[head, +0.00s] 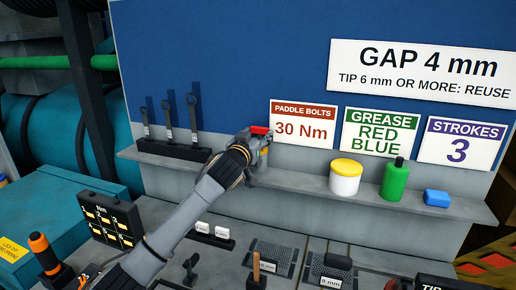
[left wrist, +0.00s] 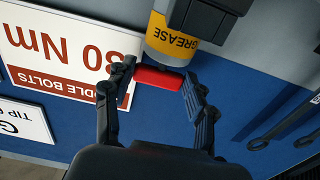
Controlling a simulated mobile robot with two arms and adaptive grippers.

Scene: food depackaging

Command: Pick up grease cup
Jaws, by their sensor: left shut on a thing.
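The grease cup (head: 265,153) has a red top and a yellow band. It is by the back wall, at the left part of the grey shelf. In the left wrist view the cup (left wrist: 178,38) appears upside down, with the word GREASE on its yellow label. My left gripper (head: 257,138) is shut on the cup at its red top; in the left wrist view the fingers (left wrist: 160,77) are on either side of that top. The gripper hides part of the cup in the head view. I cannot tell whether its base touches the shelf. My right gripper is not in view.
A white tub with a yellow lid (head: 345,177), a green bottle (head: 394,180) and a blue block (head: 437,198) stand to the right on the shelf (head: 305,186). Several wrenches (head: 193,118) stand in a rack at left. Signs cover the wall behind.

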